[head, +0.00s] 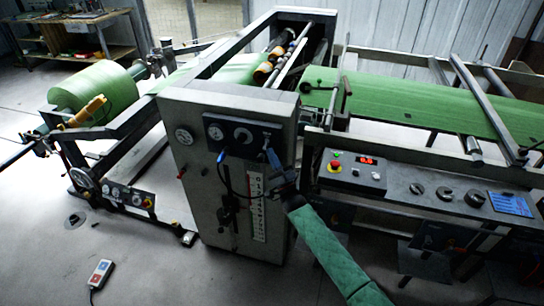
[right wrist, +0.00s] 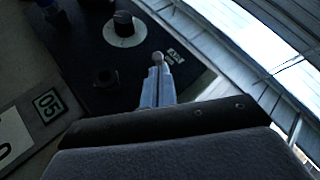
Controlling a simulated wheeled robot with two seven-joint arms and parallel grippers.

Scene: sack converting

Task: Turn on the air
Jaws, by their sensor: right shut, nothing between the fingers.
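In the right wrist view the shut fingers (right wrist: 158,88) point at the dark panel, with nothing held. A small round-ended knob (right wrist: 157,58) shows right at the fingertips; I cannot tell if they touch. A black knob on a white disc (right wrist: 123,22) is farther up. My left gripper is not in view.
A blue fitting with a dark hose (head: 222,156) hangs below the gauges. A console with a red button (head: 335,165) and dark knobs stands right of the arm. A green roll (head: 95,88) is at left. Open floor lies at lower left, with a pendant (head: 100,272).

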